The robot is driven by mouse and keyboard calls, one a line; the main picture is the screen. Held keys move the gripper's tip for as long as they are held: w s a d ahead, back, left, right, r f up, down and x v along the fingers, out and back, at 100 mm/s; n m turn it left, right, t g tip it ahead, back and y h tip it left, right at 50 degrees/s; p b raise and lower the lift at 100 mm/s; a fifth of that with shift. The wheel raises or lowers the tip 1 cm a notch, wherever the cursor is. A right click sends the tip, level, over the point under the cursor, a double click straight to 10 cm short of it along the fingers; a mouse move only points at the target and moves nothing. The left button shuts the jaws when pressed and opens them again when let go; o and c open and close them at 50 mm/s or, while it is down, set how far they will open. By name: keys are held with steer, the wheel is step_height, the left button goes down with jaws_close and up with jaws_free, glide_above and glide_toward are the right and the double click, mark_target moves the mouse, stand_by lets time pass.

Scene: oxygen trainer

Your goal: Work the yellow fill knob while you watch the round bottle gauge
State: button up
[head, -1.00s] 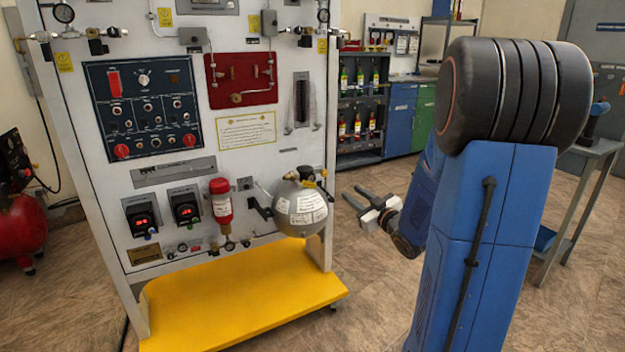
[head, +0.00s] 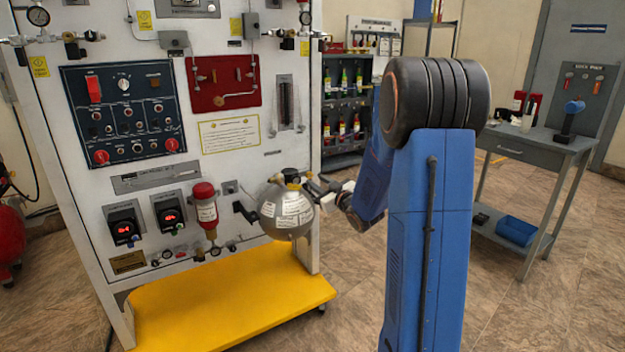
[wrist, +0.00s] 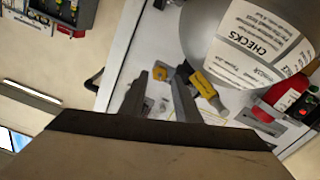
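The round grey bottle (head: 287,212) with white labels hangs at the lower right of the white panel. It fills the upper right of the wrist view (wrist: 205,35). The yellow fill knob (wrist: 203,88) shows in the wrist view beside the bottle, just right of my right finger; I cannot tell whether they touch. In the head view, a small yellow part (head: 291,176) shows on top of the bottle. My gripper (wrist: 160,85) is open, its fingers apart with no knob between them. In the head view, my gripper (head: 322,184) is close to the bottle's right side. I cannot make out the bottle gauge's face.
A red cylinder (head: 205,210) is mounted left of the bottle. The yellow base shelf (head: 220,300) juts out below it. A grey side table (head: 535,150) stands at the right. Open floor lies between the panel and that table.

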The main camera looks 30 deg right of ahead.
mark_target(310, 176)
steer(key=shift+w, duration=1.95)
jaws_close()
steer(key=shift+a+m, duration=0.1)
steer(key=shift+m, duration=3.1)
jaws_free()
